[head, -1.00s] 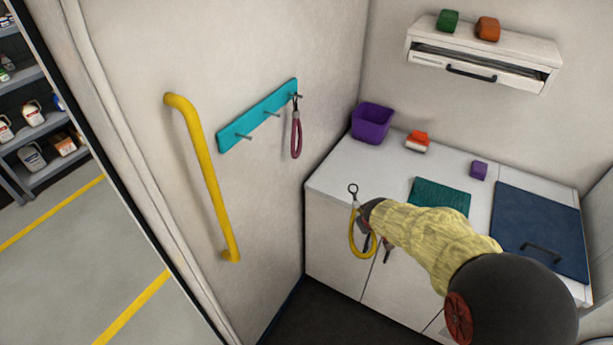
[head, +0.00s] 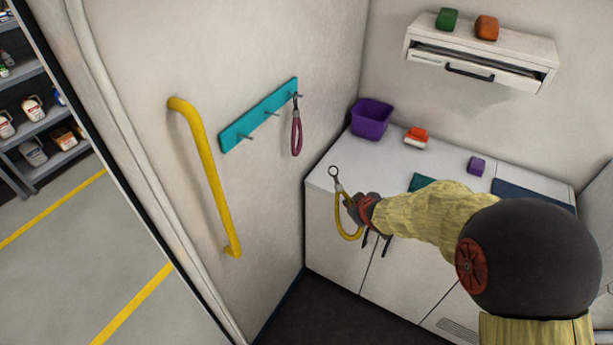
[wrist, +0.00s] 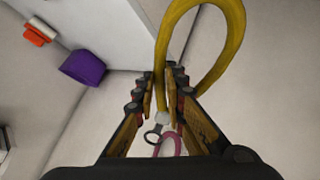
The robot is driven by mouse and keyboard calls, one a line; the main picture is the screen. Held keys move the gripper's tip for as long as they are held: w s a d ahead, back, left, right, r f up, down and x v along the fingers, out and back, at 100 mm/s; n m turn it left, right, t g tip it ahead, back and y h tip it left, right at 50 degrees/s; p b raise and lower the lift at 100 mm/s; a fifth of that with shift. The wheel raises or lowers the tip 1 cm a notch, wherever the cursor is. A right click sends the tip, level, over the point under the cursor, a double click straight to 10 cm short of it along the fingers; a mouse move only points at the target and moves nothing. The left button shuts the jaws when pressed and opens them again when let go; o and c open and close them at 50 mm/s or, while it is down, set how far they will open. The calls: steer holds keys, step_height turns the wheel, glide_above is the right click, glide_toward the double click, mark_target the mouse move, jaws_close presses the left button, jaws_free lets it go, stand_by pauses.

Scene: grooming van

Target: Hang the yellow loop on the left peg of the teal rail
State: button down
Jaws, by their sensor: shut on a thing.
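The yellow loop (head: 347,222) hangs from my gripper (head: 354,205), with its small metal ring (head: 334,172) pointing up. In the wrist view the yellow loop (wrist: 238,40) passes between the fingers of my gripper (wrist: 165,95), which is shut on it near its pale collar. The teal rail (head: 258,117) is fixed aslant on the left wall with three pegs. Its left peg (head: 244,137) is bare, and so is the middle peg (head: 271,113). A dark pink loop (head: 297,132) hangs on the right peg. My gripper is right of and below the rail, apart from it.
A yellow grab handle (head: 208,180) stands out from the wall left of the rail. The white counter (head: 335,165) holds a purple bin (head: 371,120), a red-and-white block (head: 416,138) and a purple block (head: 477,165). Open air lies between my gripper and the rail.

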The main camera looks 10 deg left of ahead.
steer(key=s+a+r+n+y+p, duration=0.3)
steer(key=s+a+r+y+p, duration=0.15)
steer(key=a+r, duration=0.35)
steer(key=s+a+r+n+y+p, duration=0.35)
steer(key=a+r+y, duration=0.2)
steer(key=r, duration=0.45)
steer(key=s+a+b+x, duration=0.1)
steer(key=b+x, duration=0.2)
steer(key=x, duration=0.5)
steer(key=shift+s+a+g+h, duration=0.2)
steer(key=shift+a+g+h, duration=0.1)
steer(key=shift+g+h, duration=0.1)
stand_by(0.3)
steer(key=c, duration=1.8)
jaws_free()
steer(key=shift+c, duration=0.2)
steer(key=shift+o, duration=0.4)
